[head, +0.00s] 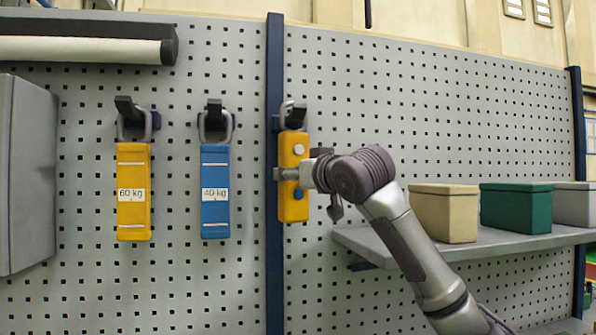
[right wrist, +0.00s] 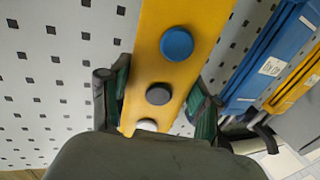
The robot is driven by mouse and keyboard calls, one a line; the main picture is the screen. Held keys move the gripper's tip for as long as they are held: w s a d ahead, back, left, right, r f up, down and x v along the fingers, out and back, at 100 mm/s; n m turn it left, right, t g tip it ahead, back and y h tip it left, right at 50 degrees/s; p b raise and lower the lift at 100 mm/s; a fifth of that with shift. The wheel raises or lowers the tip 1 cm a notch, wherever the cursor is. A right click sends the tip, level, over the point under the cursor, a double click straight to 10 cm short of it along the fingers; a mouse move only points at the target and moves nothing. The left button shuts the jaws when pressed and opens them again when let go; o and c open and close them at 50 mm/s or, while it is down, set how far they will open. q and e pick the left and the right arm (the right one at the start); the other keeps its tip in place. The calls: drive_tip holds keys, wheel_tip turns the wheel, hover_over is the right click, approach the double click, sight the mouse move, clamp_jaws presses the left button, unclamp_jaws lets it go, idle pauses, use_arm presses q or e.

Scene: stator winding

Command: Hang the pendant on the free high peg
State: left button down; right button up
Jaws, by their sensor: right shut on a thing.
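The pendant (head: 292,205) is a yellow control box with its buttons facing out, upright in front of the dark blue post. Its loop (head: 285,113) is at the black high peg (head: 295,119); I cannot tell whether it is around the peg or in front of it. My right gripper (head: 292,174) is shut on the pendant's middle from the right side. The right wrist view shows the pendant (right wrist: 190,20) with its blue, dark and white buttons between the fingers of my right gripper (right wrist: 157,102). My left gripper is not in view.
A yellow 60 kg block (head: 133,215) and a blue 40 kg block (head: 214,215) hang on pegs to the left. A shelf (head: 480,246) at the right carries a beige box (head: 443,215), a green box (head: 517,210) and a grey box (head: 575,205). The pegboard (head: 390,80) above is clear.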

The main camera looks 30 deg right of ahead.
drive_tip(key=shift+w+d+f, duration=0.2)
drive_tip(key=shift+w+f, duration=0.35)
drive_tip(key=shift+w, duration=0.1)
drive_tip(key=shift+w+f, duration=0.1)
drive_tip(key=shift+f, duration=0.2)
drive_tip(key=o, duration=1.6)
drive_tip(key=shift+o, duration=0.2)
drive_tip(key=shift+f, duration=0.15)
drive_tip(key=s, duration=1.2)
